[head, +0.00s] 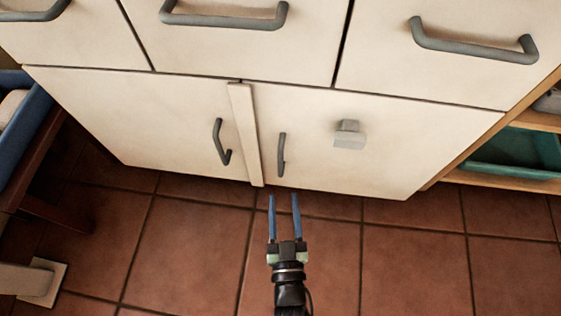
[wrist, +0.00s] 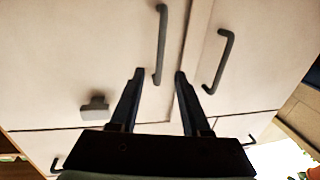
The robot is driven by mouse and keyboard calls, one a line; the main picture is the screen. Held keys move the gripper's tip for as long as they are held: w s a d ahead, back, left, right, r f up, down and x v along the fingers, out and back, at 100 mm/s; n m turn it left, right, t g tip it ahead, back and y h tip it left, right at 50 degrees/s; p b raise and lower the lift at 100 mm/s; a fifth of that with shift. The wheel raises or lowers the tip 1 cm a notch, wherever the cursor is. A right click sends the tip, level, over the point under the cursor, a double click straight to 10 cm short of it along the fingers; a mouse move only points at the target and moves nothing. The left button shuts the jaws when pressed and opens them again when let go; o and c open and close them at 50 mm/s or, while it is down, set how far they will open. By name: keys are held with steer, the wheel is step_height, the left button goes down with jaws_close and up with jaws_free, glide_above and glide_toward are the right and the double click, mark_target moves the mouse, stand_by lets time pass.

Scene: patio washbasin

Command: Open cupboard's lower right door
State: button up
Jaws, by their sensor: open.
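The cream cupboard's lower right door (head: 400,140) is shut, flush with the front. Its dark grey vertical bar handle (head: 281,155) is near its left edge, and a grey block-like knob (head: 349,134) is on its face. My gripper (head: 284,197) is open and empty, its two blue fingers pointing at the door just below the handle in the head view. In the wrist view, the handle (wrist: 161,40) extends beyond my fingertips (wrist: 158,74), with its near end showing between them. The handle looks apart from the fingers; the exact distance is unclear.
The lower left door (head: 160,115) has its own handle (head: 221,142) close by, beside a vertical strip (head: 245,135). Drawers with bar handles (head: 470,45) are above. A wooden shelf with a green bin (head: 515,152) stands right. The tiled floor (head: 400,250) before the door is clear.

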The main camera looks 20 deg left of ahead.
mark_target(281, 166)
steer(key=b+x, duration=0.4)
steer(key=x, duration=0.6)
steer(key=shift+w+a, duration=0.2)
steer(key=shift+w, duration=0.1)
jaws_close()
stand_by(0.9)
